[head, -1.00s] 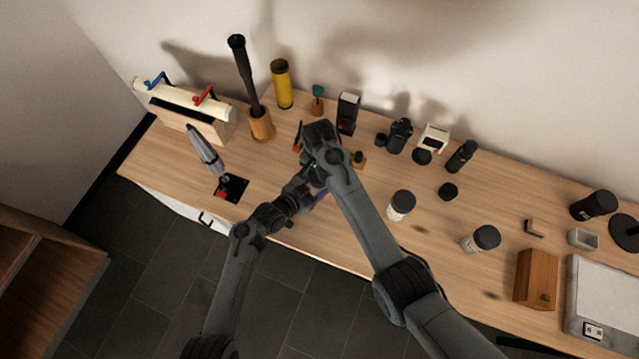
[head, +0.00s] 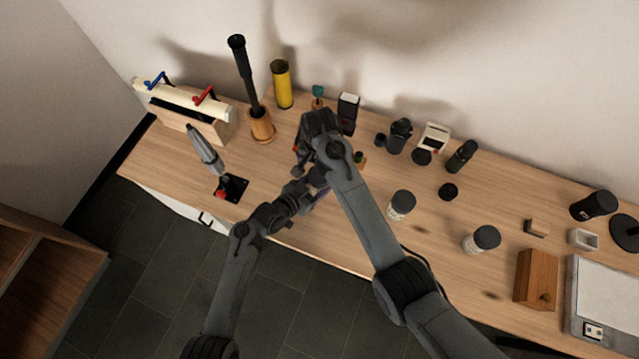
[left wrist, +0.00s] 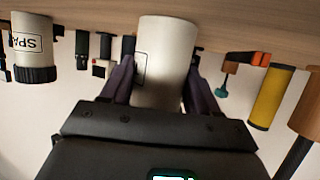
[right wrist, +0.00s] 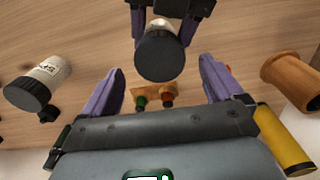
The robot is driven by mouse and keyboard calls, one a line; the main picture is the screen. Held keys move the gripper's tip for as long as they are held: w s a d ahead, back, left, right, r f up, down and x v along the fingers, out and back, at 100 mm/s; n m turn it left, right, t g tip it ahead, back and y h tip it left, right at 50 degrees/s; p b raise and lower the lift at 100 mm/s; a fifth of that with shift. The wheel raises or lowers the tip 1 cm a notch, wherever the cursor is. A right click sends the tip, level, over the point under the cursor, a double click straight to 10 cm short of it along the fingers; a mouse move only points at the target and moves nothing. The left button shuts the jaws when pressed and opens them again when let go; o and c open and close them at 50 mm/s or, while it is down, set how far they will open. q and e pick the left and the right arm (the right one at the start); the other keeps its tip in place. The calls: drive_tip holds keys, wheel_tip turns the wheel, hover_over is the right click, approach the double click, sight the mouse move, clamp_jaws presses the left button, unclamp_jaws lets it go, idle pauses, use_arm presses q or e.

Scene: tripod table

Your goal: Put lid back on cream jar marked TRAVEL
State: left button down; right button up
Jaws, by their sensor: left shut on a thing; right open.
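My left gripper (left wrist: 158,68) is shut on the body of a white jar (left wrist: 163,62); only a label edge shows, so its word is unread. In the right wrist view a round black lid (right wrist: 159,57) covers the held jar's near end; I cannot tell whether it is fully seated. My right gripper (right wrist: 163,70) is open, its purple fingers spread either side of the lid and apart from it. In the head view both grippers meet over the table's left half, and the arms hide the jar. A black-lidded jar (right wrist: 48,76) has a label beginning "SPA" in the left wrist view (left wrist: 34,48).
Another black-lidded jar (head: 483,239) stands farther right. A small black round piece (head: 448,191) lies alone on the table. A wooden cup with a black rod (head: 261,124), a yellow cylinder (head: 282,84) and a joystick (head: 206,150) stand left. The front middle has free room.

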drive_tip(key=shift+r, duration=0.25)
drive_tip(key=shift+c, duration=0.5)
drive_tip(key=shift+r+n, duration=0.3)
drive_tip(key=shift+n, duration=0.1)
wheel_tip(320, 180, up, 3)
drive_tip(key=n, duration=0.4)
drive_tip(key=shift+f, duration=0.1)
drive_tip(key=shift+f, duration=0.1)
drive_tip(key=shift+f, duration=3.95)
drive_tip(key=shift+c, duration=0.3)
drive_tip(key=c, duration=1)
drive_tip(key=o, duration=1.2)
drive_tip(key=shift+o, duration=0.2)
